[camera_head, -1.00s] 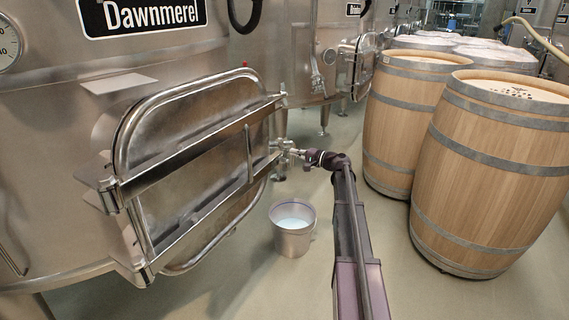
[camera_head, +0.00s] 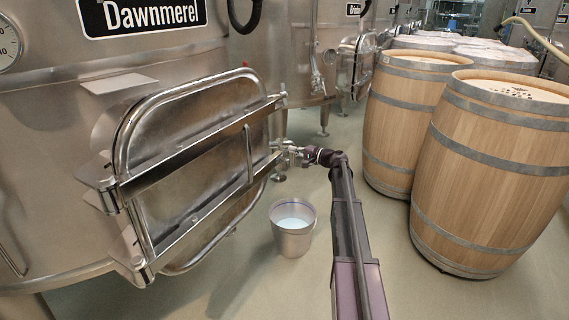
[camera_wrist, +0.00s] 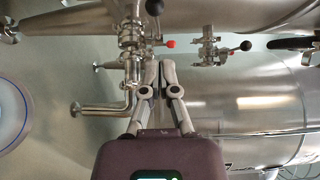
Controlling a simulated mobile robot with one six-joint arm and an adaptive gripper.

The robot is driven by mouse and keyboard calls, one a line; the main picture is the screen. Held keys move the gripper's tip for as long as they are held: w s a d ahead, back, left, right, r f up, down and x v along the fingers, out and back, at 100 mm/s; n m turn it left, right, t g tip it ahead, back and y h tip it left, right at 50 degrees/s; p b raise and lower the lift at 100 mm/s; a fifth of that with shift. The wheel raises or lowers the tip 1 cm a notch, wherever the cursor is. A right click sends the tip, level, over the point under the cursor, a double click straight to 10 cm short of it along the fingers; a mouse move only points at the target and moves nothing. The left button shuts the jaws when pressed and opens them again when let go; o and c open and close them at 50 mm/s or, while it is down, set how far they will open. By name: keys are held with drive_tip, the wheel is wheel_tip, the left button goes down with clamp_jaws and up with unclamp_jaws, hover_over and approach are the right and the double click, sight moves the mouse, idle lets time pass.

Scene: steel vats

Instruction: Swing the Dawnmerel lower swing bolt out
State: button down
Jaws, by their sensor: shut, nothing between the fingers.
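The Dawnmerel vat (camera_head: 45,125) fills the left of the head view, its name on a black plate (camera_head: 140,14). Its oval steel door (camera_head: 185,165) looks shut, with two crossbars and an upright handle (camera_head: 249,153). My gripper (camera_head: 284,147) is at the right end of the lower crossbar (camera_head: 190,210), where the lower swing bolt is too small and covered to make out. In the wrist view my gripper (camera_wrist: 161,70) has its two fingers together, with nothing seen between them. It appears beside steel pipework (camera_wrist: 131,60); I cannot tell whether it touches anything.
A steel bucket (camera_head: 292,243) stands on the floor below my arm. Large wooden barrels (camera_head: 495,185) stand close on the right. The wrist view shows a red knob (camera_wrist: 170,43) and a black ball knob (camera_wrist: 154,7) near the fingers. Open floor lies around the bucket.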

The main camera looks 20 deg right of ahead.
drive_tip(key=shift+w, duration=0.35)
idle(0.3)
drive_tip(key=shift+w+a, duration=0.1)
drive_tip(key=shift+w, duration=0.85)
drive_tip(key=shift+s, duration=0.1)
drive_tip(key=shift+s+d, duration=0.25)
drive_tip(key=shift+s, duration=0.35)
idle(0.4)
drive_tip(key=v, duration=0.9)
idle(0.6)
